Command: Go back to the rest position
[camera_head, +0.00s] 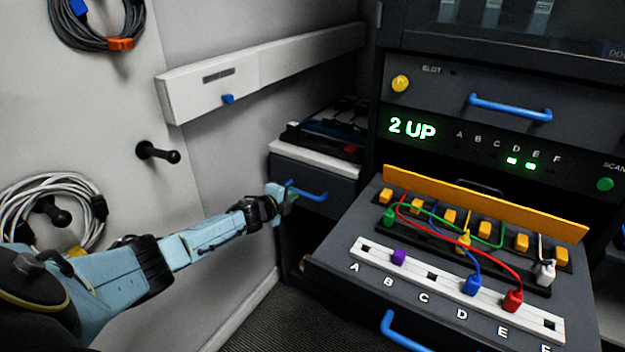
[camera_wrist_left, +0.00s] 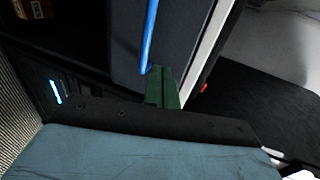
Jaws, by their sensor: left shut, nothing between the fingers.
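My left arm comes in from the left in the head view, and its gripper (camera_head: 291,196) is at the left end of the blue handle on a small grey drawer (camera_head: 340,193). In the left wrist view the green fingertips (camera_wrist_left: 162,87) are together and empty, close to the lower end of the blue handle (camera_wrist_left: 150,35). I cannot tell whether they touch it. The right gripper is not in view.
A pulled-out tray (camera_head: 330,262) at the right holds a white strip lettered A to F, with coloured plugs and cables. A display (camera_head: 412,128) reads "2 UP". Cable coils (camera_head: 50,205) hang on the left wall, near a black peg (camera_head: 158,153).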

